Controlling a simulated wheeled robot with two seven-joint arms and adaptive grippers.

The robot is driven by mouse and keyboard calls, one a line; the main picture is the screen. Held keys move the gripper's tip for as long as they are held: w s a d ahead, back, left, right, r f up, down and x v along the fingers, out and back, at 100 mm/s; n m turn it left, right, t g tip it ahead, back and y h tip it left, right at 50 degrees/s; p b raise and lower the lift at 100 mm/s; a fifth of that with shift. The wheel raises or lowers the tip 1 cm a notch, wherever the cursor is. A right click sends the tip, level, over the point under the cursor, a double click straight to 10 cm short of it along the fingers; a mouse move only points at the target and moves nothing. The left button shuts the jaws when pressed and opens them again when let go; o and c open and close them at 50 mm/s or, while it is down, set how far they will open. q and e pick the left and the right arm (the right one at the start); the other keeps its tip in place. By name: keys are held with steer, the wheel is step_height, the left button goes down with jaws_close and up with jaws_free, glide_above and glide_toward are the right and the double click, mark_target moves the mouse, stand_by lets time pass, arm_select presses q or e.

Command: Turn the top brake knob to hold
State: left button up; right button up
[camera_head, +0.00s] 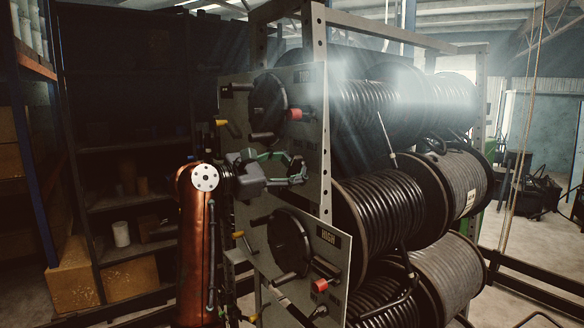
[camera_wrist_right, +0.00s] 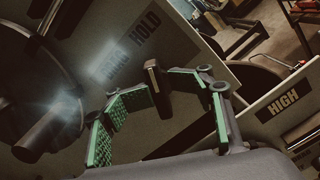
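The top panel (camera_head: 310,103) of the hose rack carries a hand wheel (camera_head: 268,103). My right gripper (camera_head: 298,166) is in front of this panel's lower part in the head view. In the wrist view my right gripper (camera_wrist_right: 168,84) has its green-padded fingers spread. A dark, bar-shaped brake knob (camera_wrist_right: 154,80) stands between them, with space visible on its right side; contact on its left is unclear. A label (camera_wrist_right: 125,52) reading HOLD beside a glare-washed word is just beyond the knob. The gripper hides the knob in the head view. My left gripper is out of view.
A red-ended handle (camera_head: 294,114) sticks out just above the gripper. Below is a second panel marked HIGH (camera_head: 328,238), with its own wheel (camera_head: 290,243) and red-ended handle (camera_head: 320,285). Hose reels (camera_head: 386,208) fill the rack on the right. Shelves (camera_head: 125,147) stand behind left.

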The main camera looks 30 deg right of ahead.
steer(key=shift+w+a+f, duration=0.1)
steer(key=shift+a, duration=0.55)
steer(key=shift+a, duration=0.25)
steer(key=a, duration=1.2)
steer(key=shift+s, duration=0.45)
steer(key=shift+d, duration=0.25)
